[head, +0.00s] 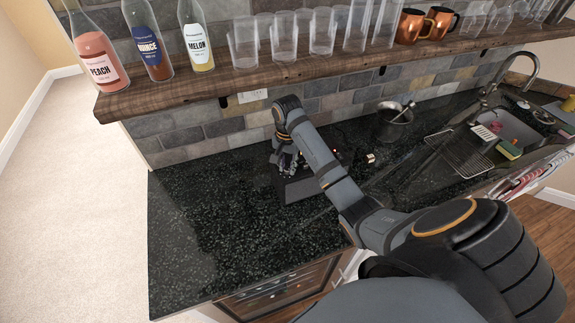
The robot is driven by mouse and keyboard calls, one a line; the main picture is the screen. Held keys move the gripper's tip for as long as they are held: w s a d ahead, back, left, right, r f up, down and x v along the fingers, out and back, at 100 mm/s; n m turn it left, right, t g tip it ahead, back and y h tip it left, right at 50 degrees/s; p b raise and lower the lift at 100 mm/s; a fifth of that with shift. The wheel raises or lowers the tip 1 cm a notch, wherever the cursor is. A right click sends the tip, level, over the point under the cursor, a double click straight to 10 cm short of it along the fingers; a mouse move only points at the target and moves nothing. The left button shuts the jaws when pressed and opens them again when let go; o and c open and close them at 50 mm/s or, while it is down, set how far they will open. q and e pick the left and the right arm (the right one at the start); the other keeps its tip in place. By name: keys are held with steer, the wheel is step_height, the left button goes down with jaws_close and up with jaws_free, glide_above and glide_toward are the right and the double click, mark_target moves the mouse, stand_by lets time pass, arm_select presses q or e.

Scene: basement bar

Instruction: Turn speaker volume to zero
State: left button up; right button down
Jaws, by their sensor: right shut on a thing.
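The speaker (299,190) is a dark box on the black granite counter, near the tiled wall. My right arm reaches across the counter from the lower right and covers part of it. My right gripper (287,165) points down at the speaker's top and is shut on a small part there, which I take to be the volume knob. The fingers hide the knob, so its setting cannot be read. My left gripper is not in view.
A wooden shelf (200,92) with bottles, glasses and copper mugs (409,27) overhangs the counter's back. A dark pot (394,122), a drying rack (459,152) and a sink (513,127) lie to the right. The counter's left part (215,235) is clear.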

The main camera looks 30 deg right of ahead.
steer(key=shift+a+n, duration=0.1)
steer(key=shift+n, duration=0.7)
steer(key=n, duration=0.9)
steer(key=shift+n, duration=0.3)
steer(key=n, duration=0.3)
steer(key=shift+n, duration=0.4)
steer(key=n, duration=0.6)
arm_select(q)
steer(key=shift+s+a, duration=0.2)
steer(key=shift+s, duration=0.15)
arm_select(e)
steer(key=n, duration=0.5)
steer(key=shift+r+n, duration=0.15)
steer(key=shift+n, duration=0.25)
